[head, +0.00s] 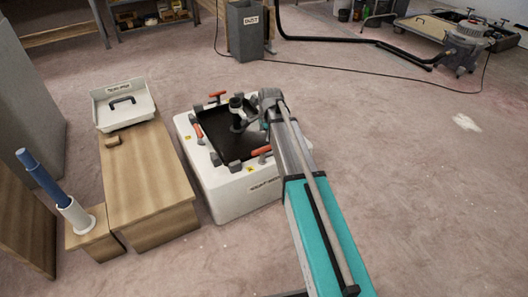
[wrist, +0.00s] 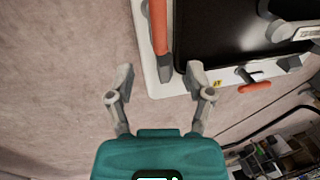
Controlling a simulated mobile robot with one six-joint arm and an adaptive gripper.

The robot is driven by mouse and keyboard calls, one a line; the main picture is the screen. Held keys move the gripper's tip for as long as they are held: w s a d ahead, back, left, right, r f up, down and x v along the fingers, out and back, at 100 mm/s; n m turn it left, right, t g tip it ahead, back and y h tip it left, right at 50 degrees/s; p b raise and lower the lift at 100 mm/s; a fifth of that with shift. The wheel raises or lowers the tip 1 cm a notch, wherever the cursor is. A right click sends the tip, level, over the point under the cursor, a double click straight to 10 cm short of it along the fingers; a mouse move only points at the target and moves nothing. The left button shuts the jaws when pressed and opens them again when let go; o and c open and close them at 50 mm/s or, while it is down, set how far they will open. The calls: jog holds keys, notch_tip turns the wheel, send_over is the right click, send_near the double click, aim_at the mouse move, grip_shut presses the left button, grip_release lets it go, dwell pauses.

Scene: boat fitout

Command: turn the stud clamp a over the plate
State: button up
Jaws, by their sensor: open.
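A white box (head: 243,199) holds a black plate (head: 222,140) in its top; the plate also shows in the wrist view (wrist: 225,35). Clamps with orange handles sit around the rim: a left one (head: 198,131), a front one (head: 262,151) and a back one (head: 217,94). My gripper (head: 240,124) is above the plate's right part in the head view. In the wrist view my gripper (wrist: 161,72) is open and empty. One orange handle (wrist: 158,25) lies just beyond its fingertips, closer to the right finger. I cannot tell which clamp is a.
A wooden bench (head: 148,185) with a white tray (head: 124,107) stands left of the box. A blue rod in a white holder (head: 75,215) is further left. A grey bin (head: 244,30), a vacuum (head: 466,45) and its hose lie behind. The floor at right is clear.

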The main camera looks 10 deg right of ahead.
aim_at(263, 148)
jog(key=shift+w+a+f+b, duration=0.1)
jog(key=shift+w+f+b, duration=0.2)
jog(key=shift+f+b, duration=1.35)
jog(key=shift+w+a+f+b, duration=0.1)
jog(key=shift+w+f+b, duration=0.25)
jog(key=shift+f+b, duration=1.3)
jog(key=shift+w+a+f+b, duration=0.1)
jog(key=shift+w+f+b, duration=0.2)
jog(key=shift+f+b, duration=1.35)
jog(key=shift+f, duration=0.15)
grip_shut()
jog(key=shift+w+d, duration=0.1)
jog(key=shift+d, duration=0.05)
